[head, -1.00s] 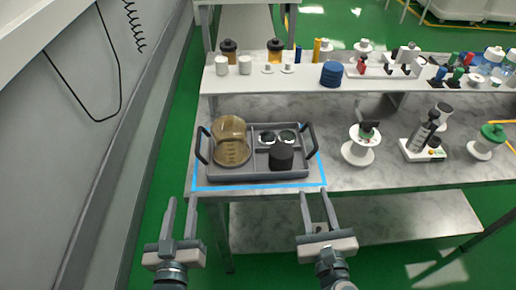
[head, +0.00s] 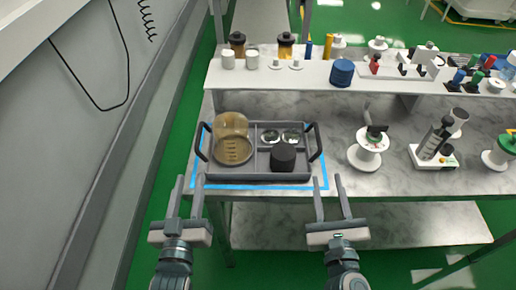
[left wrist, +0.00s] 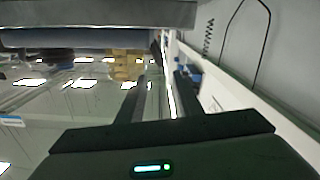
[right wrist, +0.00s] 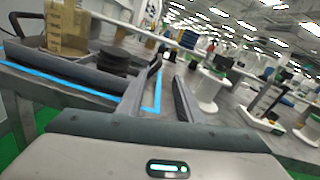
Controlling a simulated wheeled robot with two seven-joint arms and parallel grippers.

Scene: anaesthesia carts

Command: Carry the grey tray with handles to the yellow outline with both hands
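The grey tray with two dark upright handles (head: 262,179) rests on the marble table inside a blue outline (head: 318,186). It holds an amber jar (head: 232,138), a black cylinder (head: 283,157) and two small round items. The tray also shows in the right wrist view (right wrist: 75,66). My left gripper (head: 189,180) is open and empty, just in front of the tray's left end. My right gripper (head: 328,180) is open and empty, in front of its right end. Neither touches a handle.
White spools (head: 366,152) and a device with a dark cylinder (head: 435,150) stand right of the tray. A raised white shelf (head: 300,75) behind carries jars and a blue stack (head: 342,72). A grey wall (head: 80,130) runs along the left.

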